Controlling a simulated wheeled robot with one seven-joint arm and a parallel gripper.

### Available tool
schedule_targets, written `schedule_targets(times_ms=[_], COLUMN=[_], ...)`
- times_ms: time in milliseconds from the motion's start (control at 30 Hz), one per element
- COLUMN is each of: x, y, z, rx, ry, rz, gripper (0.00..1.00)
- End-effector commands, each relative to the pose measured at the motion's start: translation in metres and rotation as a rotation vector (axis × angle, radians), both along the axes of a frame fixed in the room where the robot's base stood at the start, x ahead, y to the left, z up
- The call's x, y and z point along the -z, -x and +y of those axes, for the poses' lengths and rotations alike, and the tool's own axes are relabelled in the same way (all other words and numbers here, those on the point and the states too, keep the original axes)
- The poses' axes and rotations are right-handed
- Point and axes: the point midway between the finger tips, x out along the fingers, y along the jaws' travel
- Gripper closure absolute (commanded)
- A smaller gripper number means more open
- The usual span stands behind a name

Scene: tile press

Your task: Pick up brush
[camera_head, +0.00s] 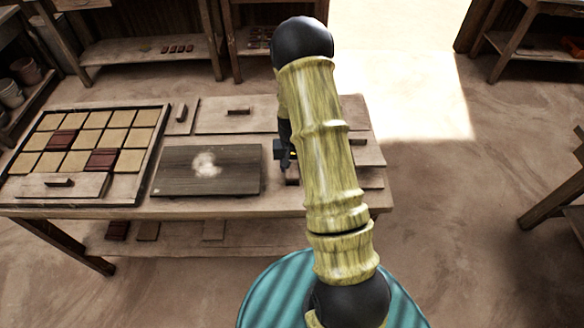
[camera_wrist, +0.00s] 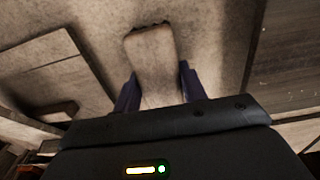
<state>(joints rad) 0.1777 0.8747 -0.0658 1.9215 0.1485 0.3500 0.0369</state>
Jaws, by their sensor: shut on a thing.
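The brush (camera_wrist: 153,60) is a pale, flat, block-like piece with a dark, uneven edge at its far end, seen in the wrist view. My gripper (camera_wrist: 158,90) has its two dark fingers on either side of the brush, shut on it. In the head view my gripper (camera_head: 287,158) is low over the right part of the workbench (camera_head: 225,205), partly behind my arm. The brush is mostly hidden there. I cannot tell whether it still touches the surface beneath it.
A dark board (camera_head: 230,180) with a pale powdery patch lies left of my gripper. A framed tray (camera_head: 141,185) of tan and dark red tiles is at the far left. Wooden lids with handles (camera_head: 238,111) lie behind. Shelves (camera_head: 150,50) stand at the back.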

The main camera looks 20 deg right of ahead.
Motion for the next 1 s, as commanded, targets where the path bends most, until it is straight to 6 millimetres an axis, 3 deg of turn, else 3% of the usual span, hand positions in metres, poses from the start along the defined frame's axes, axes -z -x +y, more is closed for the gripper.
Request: schedule_targets(times_ms=[333,800,1000], x=[-0.012,-0.09,-0.101], y=[-0.001,-0.001,0.0], z=[0.0,0.0,0.0], rx=[0.0,-0.001,0.0], ry=[0.0,0.002,0.0], rz=[-0.003,-0.004,-0.001], gripper=[0.83,0.83,0.83])
